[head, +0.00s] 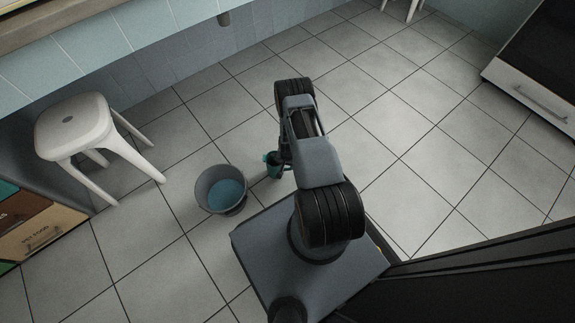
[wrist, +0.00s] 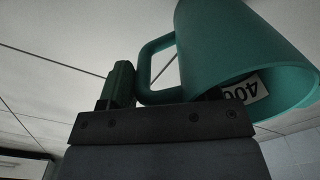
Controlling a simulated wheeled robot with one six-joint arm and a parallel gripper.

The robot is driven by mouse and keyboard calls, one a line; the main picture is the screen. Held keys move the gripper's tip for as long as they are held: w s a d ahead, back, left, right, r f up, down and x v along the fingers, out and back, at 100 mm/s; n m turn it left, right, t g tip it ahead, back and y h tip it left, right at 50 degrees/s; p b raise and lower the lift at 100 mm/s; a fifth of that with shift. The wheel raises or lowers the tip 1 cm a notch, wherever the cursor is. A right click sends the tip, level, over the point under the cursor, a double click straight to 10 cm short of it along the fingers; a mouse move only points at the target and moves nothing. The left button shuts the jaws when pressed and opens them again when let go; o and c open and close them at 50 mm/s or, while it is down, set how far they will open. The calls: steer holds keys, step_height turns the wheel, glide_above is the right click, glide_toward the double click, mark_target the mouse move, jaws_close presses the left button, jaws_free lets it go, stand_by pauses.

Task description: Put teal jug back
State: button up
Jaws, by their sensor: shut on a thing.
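The teal jug (head: 272,163) is at my gripper (head: 284,166), just right of the grey bucket in the head view. In the wrist view the jug (wrist: 235,45) fills the upper right, tilted in the picture, with its loop handle on its left and a white label reading "400". My gripper (wrist: 160,95) is shut on the jug, at its handle side. One dark finger shows left of the handle; the other is mostly hidden by the jug. My arm partly covers the grip in the head view. I cannot tell how high the jug is above the floor.
A grey bucket (head: 205,188) with blue content stands on the tiled floor (head: 150,245). A counter edge (head: 60,22) runs along the upper left. Floor beyond my arm is clear.

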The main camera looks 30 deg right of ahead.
steer(key=shift+f, duration=0.1)
steer(key=o, duration=1.5)
steer(key=shift+c, duration=0.2)
